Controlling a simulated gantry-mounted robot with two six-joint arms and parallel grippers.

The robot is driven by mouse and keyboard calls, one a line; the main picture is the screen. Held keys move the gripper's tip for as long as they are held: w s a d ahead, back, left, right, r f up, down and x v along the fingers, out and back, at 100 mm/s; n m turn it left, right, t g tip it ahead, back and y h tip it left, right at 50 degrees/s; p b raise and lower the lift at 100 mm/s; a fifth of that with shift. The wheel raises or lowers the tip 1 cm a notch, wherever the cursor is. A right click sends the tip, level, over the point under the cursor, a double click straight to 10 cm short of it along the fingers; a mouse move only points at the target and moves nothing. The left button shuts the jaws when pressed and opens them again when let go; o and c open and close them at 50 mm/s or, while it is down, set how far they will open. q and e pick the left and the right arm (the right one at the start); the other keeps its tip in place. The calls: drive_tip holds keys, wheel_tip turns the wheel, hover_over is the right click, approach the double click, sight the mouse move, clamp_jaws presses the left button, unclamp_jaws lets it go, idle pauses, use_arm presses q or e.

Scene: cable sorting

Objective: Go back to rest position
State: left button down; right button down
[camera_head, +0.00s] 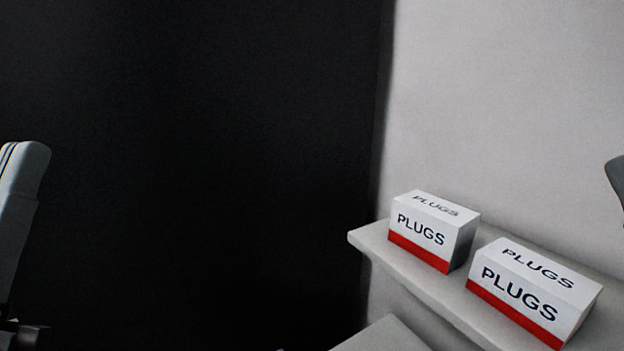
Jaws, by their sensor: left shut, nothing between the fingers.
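My left arm comes in at the left edge as a pale grey link. At its lower end, in the bottom left corner, a dark part that appears to belong to my left gripper (27,335) is cut off by the frame. The gripper is shut and holds nothing; its fingertips are not clear. It is far from the boxes on the right. My right gripper is not in view; only a grey piece, probably of my right arm, shows at the right edge.
Two white boxes with red bands marked PLUGS, a left one (432,230) and a right one (535,290), stand on a pale shelf (372,238) along a light wall (500,90). Below is another pale surface (385,338). The left and middle are a dark, empty-looking area.

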use_arm(q)
wheel_tip(320, 180, up, 38)
drive_tip(key=s+d+m+h+p, duration=0.1)
drive_tip(key=d+h+p, duration=0.1)
drive_tip(key=p, duration=3.6)
drive_tip(key=shift+s+m, duration=0.25)
drive_tip(key=shift+m, duration=0.15)
